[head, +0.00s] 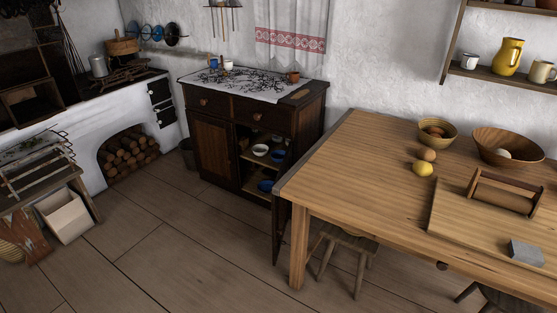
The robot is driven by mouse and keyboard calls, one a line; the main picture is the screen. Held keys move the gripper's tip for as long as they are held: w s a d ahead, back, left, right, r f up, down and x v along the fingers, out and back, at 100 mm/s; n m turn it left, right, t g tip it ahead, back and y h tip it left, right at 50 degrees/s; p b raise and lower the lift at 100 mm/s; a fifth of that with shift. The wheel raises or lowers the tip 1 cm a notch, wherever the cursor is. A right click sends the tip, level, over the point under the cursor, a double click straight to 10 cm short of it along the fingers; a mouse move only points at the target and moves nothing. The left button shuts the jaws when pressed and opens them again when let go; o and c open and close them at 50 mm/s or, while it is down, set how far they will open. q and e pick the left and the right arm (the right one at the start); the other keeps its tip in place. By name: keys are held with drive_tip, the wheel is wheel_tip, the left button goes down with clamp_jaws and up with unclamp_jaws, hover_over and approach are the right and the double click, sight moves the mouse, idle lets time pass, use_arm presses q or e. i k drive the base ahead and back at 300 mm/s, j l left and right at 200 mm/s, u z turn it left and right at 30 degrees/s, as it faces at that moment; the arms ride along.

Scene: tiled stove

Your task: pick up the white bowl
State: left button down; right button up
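The white bowl (260,150) is small and sits on a shelf inside the dark wooden cabinet (214,144), behind its open right door. A blue bowl or dish (278,155) is just to its right on the same shelf. Another blue dish (266,186) is on the shelf below. Neither of my grippers shows in the head view.
The open cabinet door (280,205) stands between table and cabinet. A stool (347,240) is under the table. The floor (170,240) before the cabinet is clear.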

sight(259, 151)
drive_tip(key=z, duration=0.35)
drive_tip(key=i+j+z, duration=0.5)
drive_tip(key=j, duration=0.15)
drive_tip(key=j+z, duration=0.25)
drive_tip(key=i+j+z, duration=0.2)
drive_tip(key=j, duration=0.3)
drive_tip(key=i+j, duration=0.1)
drive_tip(key=j, duration=0.35)
drive_tip(key=i+j, duration=0.15)
drive_tip(key=j, duration=0.35)
drive_tip(key=i+j+z, duration=0.1)
drive_tip(key=j, duration=0.35)
drive_tip(key=i+j, duration=0.15)
drive_tip(key=j, duration=0.35)
drive_tip(key=i+j, duration=0.1)
drive_tip(key=j, duration=0.35)
drive_tip(key=z, duration=0.05)
